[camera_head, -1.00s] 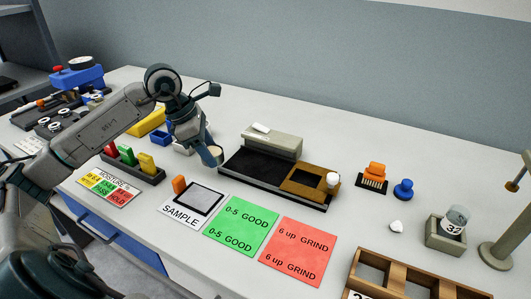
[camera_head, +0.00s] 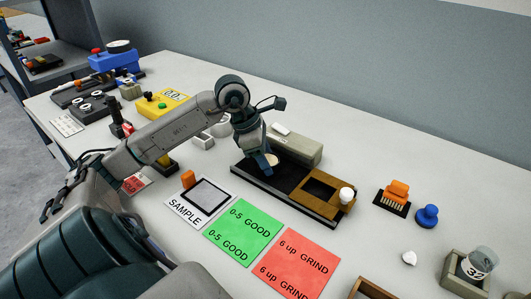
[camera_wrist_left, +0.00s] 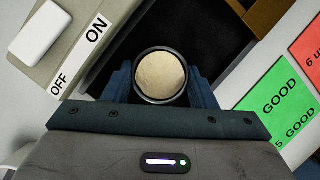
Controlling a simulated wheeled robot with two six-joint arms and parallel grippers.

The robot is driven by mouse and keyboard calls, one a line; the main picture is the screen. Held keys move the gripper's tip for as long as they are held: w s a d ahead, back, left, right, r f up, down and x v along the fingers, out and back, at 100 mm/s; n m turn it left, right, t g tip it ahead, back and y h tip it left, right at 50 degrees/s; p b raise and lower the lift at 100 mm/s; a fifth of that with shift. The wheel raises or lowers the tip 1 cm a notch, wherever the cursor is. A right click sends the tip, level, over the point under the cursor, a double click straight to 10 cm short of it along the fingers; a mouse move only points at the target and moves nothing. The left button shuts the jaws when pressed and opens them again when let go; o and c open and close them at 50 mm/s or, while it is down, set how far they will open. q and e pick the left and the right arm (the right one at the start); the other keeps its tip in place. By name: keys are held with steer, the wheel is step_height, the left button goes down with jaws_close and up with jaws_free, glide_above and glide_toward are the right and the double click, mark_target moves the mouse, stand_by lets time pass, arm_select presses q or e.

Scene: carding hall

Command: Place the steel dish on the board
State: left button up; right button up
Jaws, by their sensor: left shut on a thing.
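The steel dish (camera_wrist_left: 160,76) is round with a dark rim and holds a pale cream fill. My left gripper (camera_wrist_left: 160,88) is shut on it, one blue finger on each side; in the head view the gripper (camera_head: 264,160) hangs over the left part of a long black base and the dish (camera_head: 272,160) partly shows beside a finger. The black base (camera_head: 245,172) has a brown wooden frame (camera_head: 327,189) at its right end. I cannot tell for certain which piece is the board, or whether the dish touches the surface below. My right gripper is not in view.
A grey box with an ON/OFF label (camera_wrist_left: 75,57) stands behind the black base. A white knob (camera_head: 346,195) is at the frame's right. The SAMPLE card (camera_head: 202,200), green card (camera_head: 242,230) and red card (camera_head: 300,262) lie in front.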

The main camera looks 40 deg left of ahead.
arm_select(q)
steer(key=shift+d+r, duration=0.15)
steer(key=shift+d, duration=0.1)
steer(key=shift+a, duration=0.1)
steer(key=o, duration=1)
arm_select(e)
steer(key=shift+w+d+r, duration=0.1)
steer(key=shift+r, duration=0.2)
arm_select(q)
steer(key=shift+v, duration=1)
steer(key=b+v, duration=0.2)
steer(key=v, duration=0.8)
steer(key=shift+b, duration=0.3)
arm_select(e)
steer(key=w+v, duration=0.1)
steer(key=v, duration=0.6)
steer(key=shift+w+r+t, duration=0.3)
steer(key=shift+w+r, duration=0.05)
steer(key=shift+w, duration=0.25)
